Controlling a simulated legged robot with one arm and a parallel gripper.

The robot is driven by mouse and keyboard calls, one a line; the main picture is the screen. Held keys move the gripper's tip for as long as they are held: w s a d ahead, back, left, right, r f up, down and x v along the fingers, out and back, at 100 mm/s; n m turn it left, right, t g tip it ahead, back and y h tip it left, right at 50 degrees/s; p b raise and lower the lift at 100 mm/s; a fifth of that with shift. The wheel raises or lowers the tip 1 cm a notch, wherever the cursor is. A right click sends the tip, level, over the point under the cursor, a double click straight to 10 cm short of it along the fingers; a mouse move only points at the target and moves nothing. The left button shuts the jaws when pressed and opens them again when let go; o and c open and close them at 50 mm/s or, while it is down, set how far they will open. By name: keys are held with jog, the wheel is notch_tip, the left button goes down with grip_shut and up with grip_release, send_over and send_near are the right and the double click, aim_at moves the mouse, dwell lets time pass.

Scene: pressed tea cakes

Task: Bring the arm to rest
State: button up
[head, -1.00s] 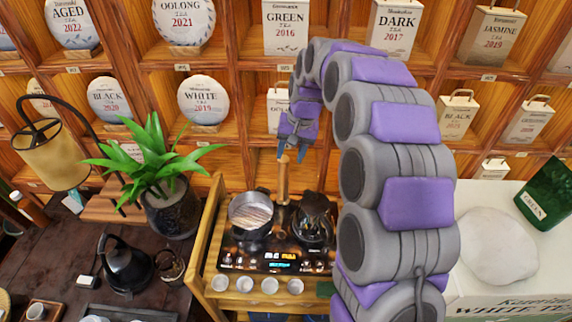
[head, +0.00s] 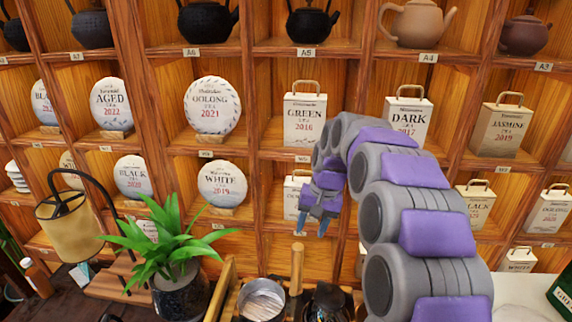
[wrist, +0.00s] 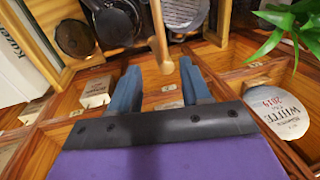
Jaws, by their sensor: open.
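My gripper (head: 312,224) hangs in front of the lower middle cubbies of the wooden shelf (head: 262,166), its fingers pointing down. My grey and purple arm arches up from the lower right to it. In the wrist view my gripper (wrist: 160,85) shows two blue fingers spread apart with nothing between them. A wooden handle (wrist: 158,38) rises just beyond the fingertips there. In the head view the same handle (head: 297,268) stands below and left of the gripper, apart from it.
Round tea cakes, such as White 2019 (head: 222,184), and boxed teas, such as Green 2016 (head: 305,120), fill the cubbies. Teapots (head: 312,22) line the top.

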jog(key=s+d+f+n+g+h+b, duration=0.1)
jog(key=s+f, duration=0.1)
jog(key=s, duration=1.8)
jog(key=s+d+f+n+g+h, duration=0.1)
jog(key=s+f, duration=0.2)
jog(key=s, duration=1.7)
jog(key=shift+s+d+f+b, duration=0.2)
jog(key=shift+f+b, duration=0.1)
jog(key=shift+b, duration=0.1)
jog(key=shift+w, duration=0.1)
